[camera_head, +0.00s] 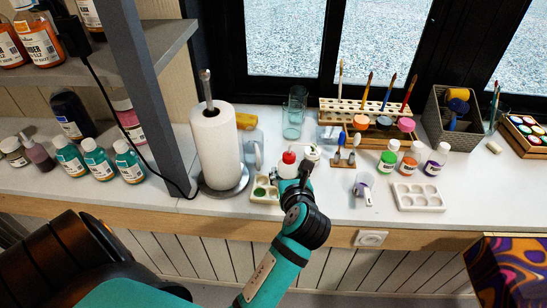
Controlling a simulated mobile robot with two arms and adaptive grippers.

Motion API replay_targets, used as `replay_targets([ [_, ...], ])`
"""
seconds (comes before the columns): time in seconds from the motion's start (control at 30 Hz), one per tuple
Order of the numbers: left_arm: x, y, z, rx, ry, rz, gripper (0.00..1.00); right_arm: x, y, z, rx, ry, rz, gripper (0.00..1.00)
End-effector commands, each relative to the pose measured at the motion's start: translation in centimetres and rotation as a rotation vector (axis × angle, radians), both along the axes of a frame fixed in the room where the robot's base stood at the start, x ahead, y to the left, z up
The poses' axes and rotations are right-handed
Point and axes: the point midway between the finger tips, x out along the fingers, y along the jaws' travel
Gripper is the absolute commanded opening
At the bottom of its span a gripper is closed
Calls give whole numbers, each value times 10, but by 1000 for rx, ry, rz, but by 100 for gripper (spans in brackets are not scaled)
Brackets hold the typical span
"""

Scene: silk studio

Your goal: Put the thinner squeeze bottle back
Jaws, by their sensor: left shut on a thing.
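A white squeeze bottle with a red top (287,169) is on the counter side of my left gripper, near the middle of the head view. My left gripper (294,180) is shut on this bottle, with its dark fingers around the lower part. The gripper and wrist hide the bottle's base, so I cannot tell whether it touches the counter. A second white container with a pale top (312,153) stands close behind and to the right. My right gripper is not in view.
A wooden brush rack (345,118) stands behind. Small paint bottles (410,160), a measuring cup (363,187) and a white palette (418,197) are right.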

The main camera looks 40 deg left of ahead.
Motion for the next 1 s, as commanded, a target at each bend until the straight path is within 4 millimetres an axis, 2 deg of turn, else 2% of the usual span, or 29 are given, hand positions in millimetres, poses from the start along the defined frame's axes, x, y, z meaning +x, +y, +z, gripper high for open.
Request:
replay_targets([
  [0.13,14,13,1,1,-3,1,34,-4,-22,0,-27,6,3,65],
  [0.3,51,41,-3,1,-2,0,34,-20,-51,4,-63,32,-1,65],
  [0.37,63,52,-4,1,-3,1,34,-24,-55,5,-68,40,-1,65],
  [0.47,84,68,-8,-1,-3,1,34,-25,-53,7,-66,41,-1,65],
  [0.63,112,89,-12,-1,-2,0,34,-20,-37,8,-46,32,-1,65],
  [0.8,122,97,-15,-3,-1,-1,34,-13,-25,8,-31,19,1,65],
  [1.0,121,96,-43,-5,3,-1,34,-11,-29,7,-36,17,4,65],
])
